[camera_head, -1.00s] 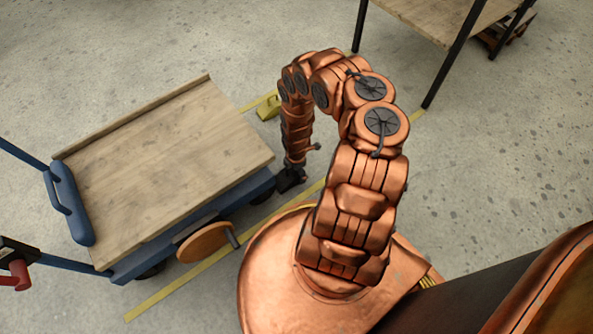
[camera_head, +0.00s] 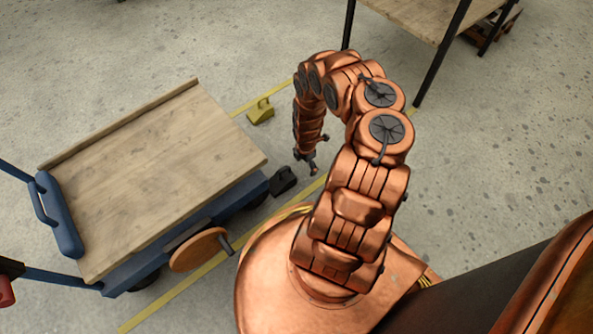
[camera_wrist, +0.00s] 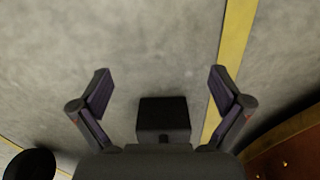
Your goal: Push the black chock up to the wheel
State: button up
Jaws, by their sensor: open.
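The black chock (camera_head: 284,181) lies on the floor just right of the blue cart's near right corner. The dark wheel (camera_head: 258,196) shows partly under that corner; the deck hides the rest. The chock is close to the wheel, but I cannot tell whether they touch. My gripper (camera_head: 307,162) is open and empty, a little above and right of the chock in the head view. In the wrist view my gripper (camera_wrist: 158,86) has its fingers spread, and the chock (camera_wrist: 163,116) shows between them, its lower part hidden by the gripper body.
The cart's wooden deck (camera_head: 150,170) fills the left. A yellow chock (camera_head: 260,111) stands beyond its far right corner. A round wooden disc (camera_head: 200,249) is at its near side. Yellow floor lines (camera_head: 190,292) run alongside. A wooden table (camera_head: 425,15) stands at the back right.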

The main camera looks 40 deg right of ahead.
jog(key=d+b, duration=0.1)
jog(key=d, duration=0.2)
jog(key=d+b, duration=0.2)
jog(key=d, duration=0.2)
jog(key=shift+s+f, duration=0.15)
jog(key=shift+s, duration=0.05)
jog(key=shift+d+r, duration=0.25)
jog(key=shift+r, duration=0.05)
jog(key=s+d+r+m+g+h+p, duration=0.1)
jog(key=r+p, duration=0.5)
jog(key=r, duration=0.7)
jog(key=s+d+r+m+g+p, duration=0.1)
jog(key=r+p, duration=0.5)
jog(key=r, duration=0.7)
jog(key=shift+d+r+m+h, duration=0.3)
jog(key=shift+d+m+h, duration=0.1)
jog(key=shift+d+m, duration=0.4)
jog(key=shift+a, duration=0.1)
